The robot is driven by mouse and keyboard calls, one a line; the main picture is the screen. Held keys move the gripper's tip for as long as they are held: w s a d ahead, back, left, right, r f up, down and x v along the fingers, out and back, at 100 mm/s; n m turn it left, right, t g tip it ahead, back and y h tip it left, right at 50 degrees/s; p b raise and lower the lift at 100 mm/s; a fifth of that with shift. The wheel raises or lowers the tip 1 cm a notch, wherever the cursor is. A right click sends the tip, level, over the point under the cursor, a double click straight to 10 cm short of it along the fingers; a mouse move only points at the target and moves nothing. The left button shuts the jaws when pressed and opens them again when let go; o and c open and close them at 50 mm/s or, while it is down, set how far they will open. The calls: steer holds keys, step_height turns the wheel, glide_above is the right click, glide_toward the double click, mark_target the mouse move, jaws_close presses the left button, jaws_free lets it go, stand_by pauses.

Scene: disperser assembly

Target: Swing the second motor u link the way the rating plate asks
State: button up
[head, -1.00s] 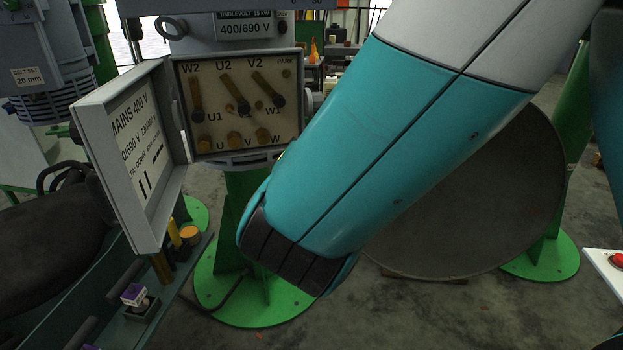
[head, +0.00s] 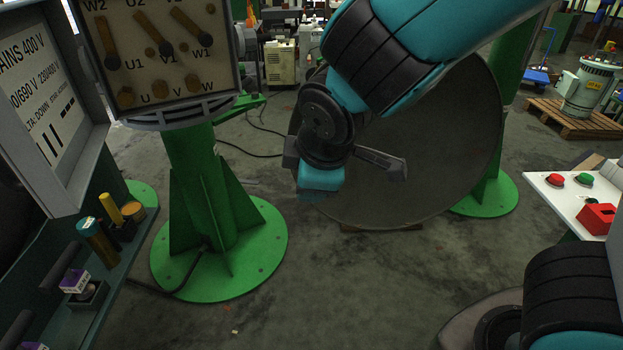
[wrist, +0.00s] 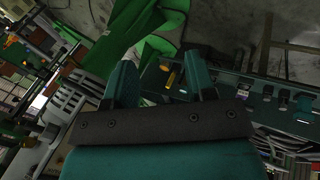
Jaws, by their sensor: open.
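The terminal board (head: 190,82) shows at the upper left in the head view, its top cut off. Three brass links with dark ends lie on it. The left link (head: 105,40) runs nearly straight down from W2. The middle, second link (head: 153,32) slants from U2 down and right towards V1. The right link (head: 192,28) slants the same way. The open lid (head: 35,90) carries a chart reading MAINS 400 V, partly cut off. My gripper (wrist: 162,68) is open and empty in the wrist view, well away from the board; its wrist end (head: 320,178) hangs right of the board's pedestal.
A green pedestal (head: 205,190) holds the board. A large grey disc (head: 440,150) stands behind my arm. A bench (head: 75,315) with small parts is at the lower left. Floor between is open.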

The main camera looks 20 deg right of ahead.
steer(key=shift+c, duration=0.3)
steer(key=c, duration=0.7)
steer(key=shift+w+r, duration=0.1)
jaws_close()
steer(key=m+t+y+p, duration=0.3)
steer(key=m+y+p, duration=0.45)
steer(key=m, duration=0.85)
glide_toward(169, 43)
steer(key=s+d+r, duration=0.2)
steer(key=d+r, duration=0.2)
steer(key=d, duration=0.1)
steer(key=p+x, duration=0.2)
steer(key=x, duration=0.3)
steer(key=r+p+x, duration=0.1)
steer(key=p+x, duration=0.1)
steer(key=x, duration=0.3)
steer(key=shift+w+a, duration=0.2)
steer(key=shift+w, duration=0.05)
steer(key=shift+s+a+f+p, duration=0.15)
steer(key=shift+a+f+p, duration=0.75)
steer(key=shift+f, duration=0.1)
steer(key=shift+a+f, duration=0.4)
steer(key=shift+f, duration=0.25)
